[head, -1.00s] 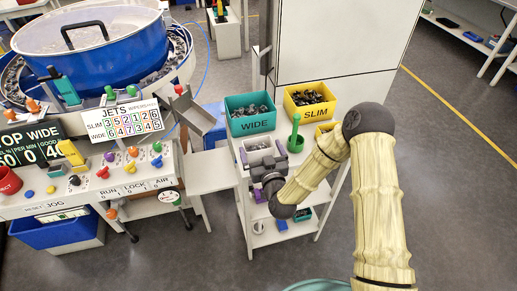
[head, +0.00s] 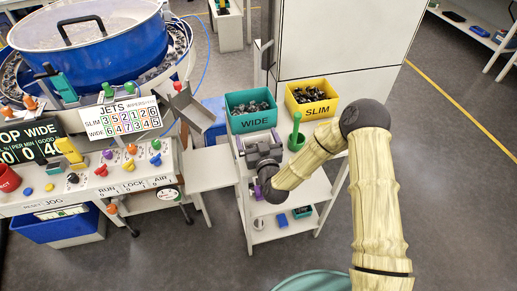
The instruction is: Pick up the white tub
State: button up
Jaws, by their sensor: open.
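My gripper (head: 259,141) is over the left part of the small white stand's top (head: 312,187), just in front of the teal WIDE bin (head: 252,124). Its jaws are open, with purple-grey fingers spread to the left and right. The white tub is at this spot but is almost wholly hidden behind my gripper and wrist. I cannot tell whether the fingers touch it.
The yellow SLIM bin (head: 312,107) stands at the back right of the stand. A green upright post (head: 296,130) is close to the right of my gripper. A lower shelf holds a blue block (head: 282,220). The blue bowl machine (head: 95,55) is on the left.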

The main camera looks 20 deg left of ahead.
jog(key=shift+c, duration=0.4)
jog(key=c, duration=0.6)
jog(key=shift+c, duration=0.2)
notch_tip(320, 180, up, 10)
